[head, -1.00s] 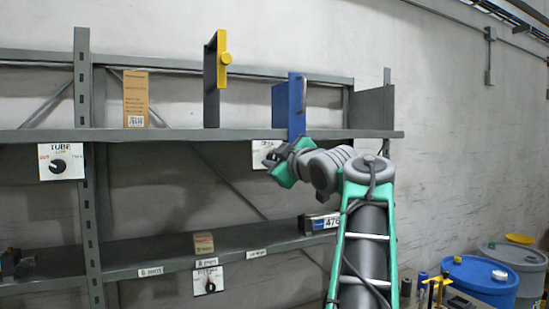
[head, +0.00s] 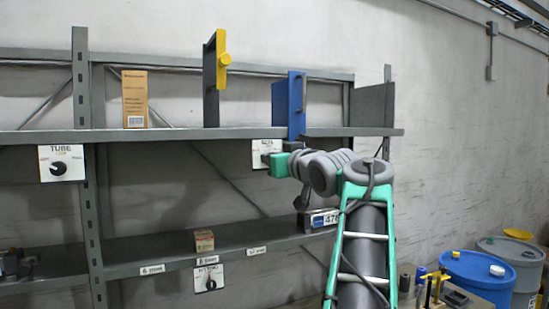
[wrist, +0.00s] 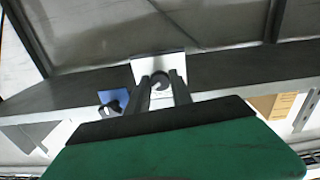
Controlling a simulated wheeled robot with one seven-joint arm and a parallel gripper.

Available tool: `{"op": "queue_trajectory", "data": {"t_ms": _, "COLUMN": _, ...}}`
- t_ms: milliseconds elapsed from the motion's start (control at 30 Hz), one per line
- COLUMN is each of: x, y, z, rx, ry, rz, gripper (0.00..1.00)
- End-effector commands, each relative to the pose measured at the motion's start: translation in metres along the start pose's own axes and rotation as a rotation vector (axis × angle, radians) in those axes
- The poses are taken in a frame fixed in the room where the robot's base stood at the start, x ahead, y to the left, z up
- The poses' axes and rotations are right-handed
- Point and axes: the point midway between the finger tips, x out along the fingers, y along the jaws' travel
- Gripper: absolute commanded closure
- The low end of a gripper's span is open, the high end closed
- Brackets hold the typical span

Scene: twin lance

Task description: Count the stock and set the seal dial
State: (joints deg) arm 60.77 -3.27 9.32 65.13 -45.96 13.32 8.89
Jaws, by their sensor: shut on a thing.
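A white dial plate (head: 263,147) hangs from the upper shelf's front edge, below a blue panel (head: 297,106). My gripper (head: 268,160) is at this plate and hides most of it. In the wrist view, my two dark fingers (wrist: 161,88) are shut on the dark round knob (wrist: 160,78) in front of the white plate (wrist: 145,68). Another dial plate (head: 61,162) marked TUBE, with a black knob, hangs at the left. A third plate (head: 209,279) with a black knob hangs under the lower shelf.
The upper shelf (head: 240,133) holds a tan box (head: 135,99) and a dark divider with a yellow front (head: 223,62). The lower shelf (head: 165,254) holds a small box (head: 204,240) and a counter-like block (head: 318,221) reading about 476.

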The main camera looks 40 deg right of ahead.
Motion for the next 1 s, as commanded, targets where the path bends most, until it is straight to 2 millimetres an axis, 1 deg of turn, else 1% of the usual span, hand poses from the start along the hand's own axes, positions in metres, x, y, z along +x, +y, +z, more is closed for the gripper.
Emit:
{"op": "queue_trajectory", "data": {"t_ms": 500, "x": 0.0003, "y": 0.0000, "z": 0.0013, "rx": 0.021, "ry": -0.002, "rz": -0.001, "gripper": 1.00}}
{"op": "queue_trajectory", "data": {"t_ms": 533, "x": 0.0003, "y": 0.0000, "z": 0.0013, "rx": 0.021, "ry": -0.002, "rz": -0.001, "gripper": 0.71}}
{"op": "queue_trajectory", "data": {"t_ms": 767, "x": 0.0002, "y": 0.0000, "z": 0.0007, "rx": 0.019, "ry": -0.001, "rz": 0.000, "gripper": 0.52}}
{"op": "queue_trajectory", "data": {"t_ms": 1000, "x": -0.0006, "y": 0.0001, "z": 0.0005, "rx": 0.019, "ry": 0.000, "rz": 0.000, "gripper": 0.52}}
